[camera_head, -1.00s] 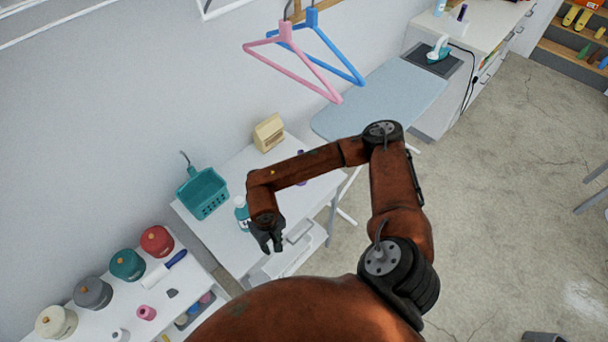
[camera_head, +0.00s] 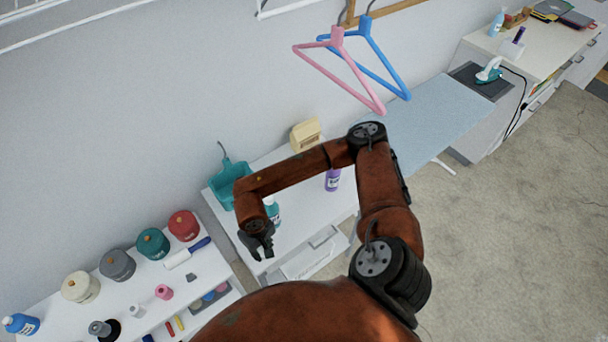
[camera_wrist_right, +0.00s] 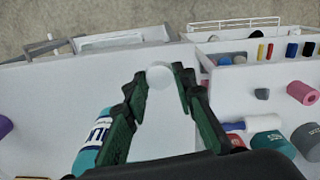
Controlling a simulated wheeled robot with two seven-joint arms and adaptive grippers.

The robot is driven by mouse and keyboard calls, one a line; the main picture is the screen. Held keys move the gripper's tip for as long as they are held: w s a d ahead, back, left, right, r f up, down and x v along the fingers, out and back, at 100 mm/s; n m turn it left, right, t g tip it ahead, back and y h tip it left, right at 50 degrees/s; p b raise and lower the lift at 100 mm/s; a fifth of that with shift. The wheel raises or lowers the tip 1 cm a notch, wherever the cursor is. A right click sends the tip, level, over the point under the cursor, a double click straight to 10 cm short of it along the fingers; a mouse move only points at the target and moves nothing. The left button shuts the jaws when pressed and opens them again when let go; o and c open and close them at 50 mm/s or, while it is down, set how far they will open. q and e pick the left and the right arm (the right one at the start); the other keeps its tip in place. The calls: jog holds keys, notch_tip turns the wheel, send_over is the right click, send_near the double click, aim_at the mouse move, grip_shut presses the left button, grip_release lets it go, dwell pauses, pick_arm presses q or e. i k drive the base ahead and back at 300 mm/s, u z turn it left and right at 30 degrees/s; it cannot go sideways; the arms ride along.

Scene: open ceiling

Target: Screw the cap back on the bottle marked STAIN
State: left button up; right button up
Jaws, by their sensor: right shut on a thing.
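My right gripper (camera_head: 260,247) is over the front left part of the white table (camera_head: 313,215). In the right wrist view its fingers (camera_wrist_right: 160,85) are shut on a small white round cap (camera_wrist_right: 159,77). A teal bottle with a white label (camera_head: 273,209) stands on the table just behind the gripper, partly hidden by my arm. It also shows left of the fingers in the right wrist view (camera_wrist_right: 92,150); its label is only partly readable. A purple bottle (camera_head: 332,181) with a white label stands further right. My left gripper is not in view.
A teal basket (camera_head: 229,183) and a cream box (camera_head: 305,134) stand at the table's back. A shelf on the left holds several round pots (camera_head: 117,265) and a roller (camera_head: 187,253). Pink and blue hangers (camera_head: 338,40) hang above an ironing board (camera_head: 440,115).

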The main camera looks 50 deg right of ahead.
aim_at(332, 177)
jog(key=u, duration=2.25)
jog(key=k, duration=2.6)
jog(key=z, duration=3)
